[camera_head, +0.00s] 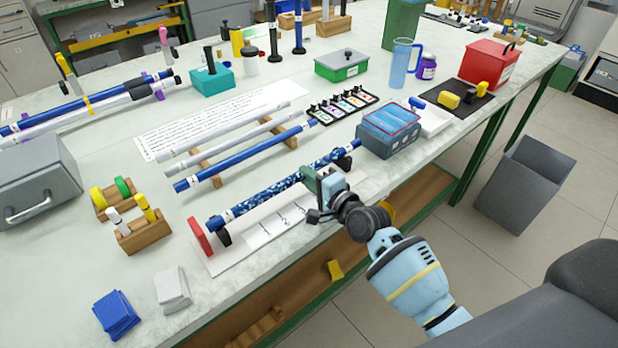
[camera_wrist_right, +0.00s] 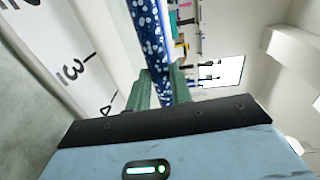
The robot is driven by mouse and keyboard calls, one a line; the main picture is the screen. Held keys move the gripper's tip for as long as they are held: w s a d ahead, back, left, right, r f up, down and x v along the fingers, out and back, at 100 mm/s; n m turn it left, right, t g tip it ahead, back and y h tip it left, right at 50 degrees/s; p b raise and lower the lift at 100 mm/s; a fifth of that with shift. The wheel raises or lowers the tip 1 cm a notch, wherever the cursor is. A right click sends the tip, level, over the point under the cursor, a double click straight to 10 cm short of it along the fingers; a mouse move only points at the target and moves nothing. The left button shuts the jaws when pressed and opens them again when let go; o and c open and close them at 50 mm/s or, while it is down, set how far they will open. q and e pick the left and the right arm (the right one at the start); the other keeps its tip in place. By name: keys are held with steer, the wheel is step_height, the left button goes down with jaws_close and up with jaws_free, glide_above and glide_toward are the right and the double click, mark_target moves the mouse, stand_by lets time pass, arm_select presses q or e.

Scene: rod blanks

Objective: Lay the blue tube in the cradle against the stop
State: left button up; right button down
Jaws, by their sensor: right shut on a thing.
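A speckled blue-and-white tube (camera_head: 270,196) runs along the cradle, a pale board (camera_head: 228,258) with dark supports near its ends. A red stop (camera_head: 200,236) stands at the board's left end, close to the tube's left end; I cannot tell if they touch or if the tube rests fully in the supports. My right gripper (camera_head: 311,182) is shut on the tube right of its middle. The right wrist view shows its green fingers on either side of the speckled tube (camera_wrist_right: 149,35). A plain blue tube (camera_head: 240,158) lies on a wooden rack behind. My left gripper is out of view.
A white tube (camera_head: 215,143) lies on the same rack. A grey-blue box (camera_head: 388,130) stands close beyond the cradle's right end. Wooden holders with yellow and green pieces (camera_head: 140,228) stand left of the stop. The table's front edge is close to the cradle.

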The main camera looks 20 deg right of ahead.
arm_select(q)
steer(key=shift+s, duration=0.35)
arm_select(e)
steer(key=shift+s+a, duration=0.1)
steer(key=shift+a, duration=0.15)
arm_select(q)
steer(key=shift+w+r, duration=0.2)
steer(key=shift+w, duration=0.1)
arm_select(e)
steer(key=shift+a, duration=0.2)
steer(key=shift+s, duration=0.1)
steer(key=c, duration=1.2)
jaws_free()
steer(key=shift+a, duration=0.1)
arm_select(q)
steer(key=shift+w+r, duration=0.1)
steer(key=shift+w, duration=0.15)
arm_select(e)
steer(key=shift+o, duration=0.2)
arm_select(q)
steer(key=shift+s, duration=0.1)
